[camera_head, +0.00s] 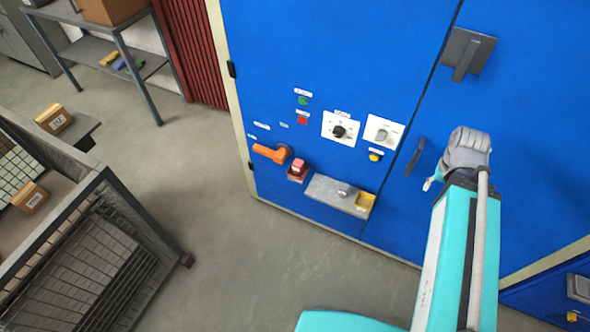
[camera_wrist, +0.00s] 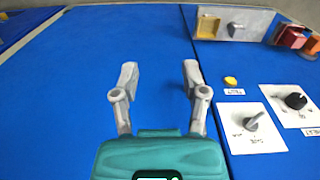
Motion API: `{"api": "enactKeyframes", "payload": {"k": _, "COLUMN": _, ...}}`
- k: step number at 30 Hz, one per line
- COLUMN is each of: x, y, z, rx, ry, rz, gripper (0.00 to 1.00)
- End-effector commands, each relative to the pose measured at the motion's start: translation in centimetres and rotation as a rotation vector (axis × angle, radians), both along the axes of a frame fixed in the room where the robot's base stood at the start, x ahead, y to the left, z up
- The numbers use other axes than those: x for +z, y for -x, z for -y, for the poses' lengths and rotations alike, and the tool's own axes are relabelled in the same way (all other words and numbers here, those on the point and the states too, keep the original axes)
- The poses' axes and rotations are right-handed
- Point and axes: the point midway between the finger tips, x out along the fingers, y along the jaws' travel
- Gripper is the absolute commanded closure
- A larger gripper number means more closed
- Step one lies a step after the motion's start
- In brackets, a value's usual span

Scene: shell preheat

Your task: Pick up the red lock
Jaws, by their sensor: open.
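The red lock (camera_head: 298,166) sits on a small holder on the blue cabinet front, just right of and below the orange handle (camera_head: 270,153). In the wrist view a red block (camera_wrist: 292,38) that looks like the lock shows at the upper right, beside the grey shelf. My gripper (camera_wrist: 160,76) is open and empty, its two grey fingers apart over bare blue panel. The lock is well to the right of the fingers there. In the head view my arm's end is at the right of the cabinet, far from the lock; the fingers are mostly hidden.
A grey shelf (camera_head: 327,192) with a yellow cup-like part (camera_head: 365,202) juts out right of the lock. Above are knobs (camera_head: 340,131) and buttons (camera_head: 303,101). A dark door handle (camera_head: 415,156) stands between. A wire-sided cart (camera_head: 97,240) stands left; the floor between is clear.

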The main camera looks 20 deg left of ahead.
Motion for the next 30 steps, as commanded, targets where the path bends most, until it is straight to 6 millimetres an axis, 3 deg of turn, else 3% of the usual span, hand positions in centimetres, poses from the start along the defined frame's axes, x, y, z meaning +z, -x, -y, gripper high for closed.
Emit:
{"api": "enactKeyframes", "payload": {"k": 12, "x": 0.0, "y": 0.0, "z": 0.0, "rx": 0.0, "ry": 0.0, "rz": 0.0, "gripper": 0.43}}
{"api": "enactKeyframes", "payload": {"k": 13, "x": 0.0, "y": 0.0, "z": 0.0, "rx": 0.0, "ry": 0.0, "rz": 0.0, "gripper": 0.41}}
{"api": "enactKeyframes", "payload": {"k": 20, "x": -0.7, "y": -0.2, "z": -0.3, "rx": -0.003, "ry": 0.012, "rz": 0.006, "gripper": 0.0}}
{"api": "enactKeyframes", "payload": {"k": 24, "x": -2.1, "y": -0.7, "z": -1.0, "rx": -0.013, "ry": 0.043, "rz": 0.022, "gripper": 0.0}}
{"api": "enactKeyframes", "payload": {"k": 26, "x": -2.9, "y": -1.0, "z": -3.3, "rx": -0.012, "ry": 0.063, "rz": 0.033, "gripper": 0.0}}
{"api": "enactKeyframes", "payload": {"k": 30, "x": -5.2, "y": -2.0, "z": -4.9, "rx": -0.031, "ry": 0.12, "rz": 0.074, "gripper": 0.0}}
